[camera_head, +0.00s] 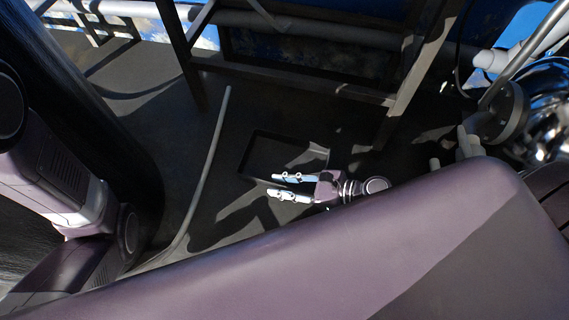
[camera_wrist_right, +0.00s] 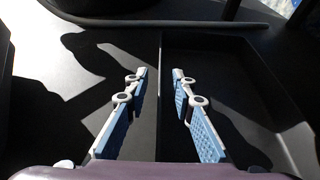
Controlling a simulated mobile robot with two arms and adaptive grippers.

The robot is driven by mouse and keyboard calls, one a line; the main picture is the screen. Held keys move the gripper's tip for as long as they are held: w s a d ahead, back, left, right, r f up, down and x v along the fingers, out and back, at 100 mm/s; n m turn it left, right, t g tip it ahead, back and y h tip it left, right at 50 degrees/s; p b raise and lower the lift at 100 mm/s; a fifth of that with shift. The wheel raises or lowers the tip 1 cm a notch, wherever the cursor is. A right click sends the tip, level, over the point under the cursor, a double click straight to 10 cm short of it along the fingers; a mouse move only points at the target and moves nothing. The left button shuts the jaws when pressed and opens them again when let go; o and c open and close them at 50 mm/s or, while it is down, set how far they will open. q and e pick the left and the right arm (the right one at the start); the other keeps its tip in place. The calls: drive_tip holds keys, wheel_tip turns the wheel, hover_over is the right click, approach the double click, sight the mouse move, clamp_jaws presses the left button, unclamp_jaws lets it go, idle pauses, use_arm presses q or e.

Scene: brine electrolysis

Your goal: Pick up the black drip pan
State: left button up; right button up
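The black drip pan (camera_head: 262,150) is a shallow rectangular tray on the dark floor, near the middle of the head view. It fills the right half of the right wrist view (camera_wrist_right: 235,65). My right gripper (camera_head: 272,185) is at the pan's near side, its two pale blue fingers apart. In the right wrist view my right gripper (camera_wrist_right: 160,75) has one finger on each side of a pan wall, the right finger over the inside and the left finger outside. Gaps show between wall and fingers. My left gripper is out of view; only left arm links show.
A grey hose or pipe (camera_head: 205,165) runs along the floor left of the pan. A dark metal frame (camera_head: 290,82) stands behind it. Shiny pipework with a flange (camera_head: 505,115) is at the right. The floor between hose and pan is clear.

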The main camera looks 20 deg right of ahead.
drive_tip(key=shift+w+a+f, duration=0.2)
drive_tip(key=shift+w+a, duration=0.1)
drive_tip(key=shift+a, duration=0.15)
clamp_jaws()
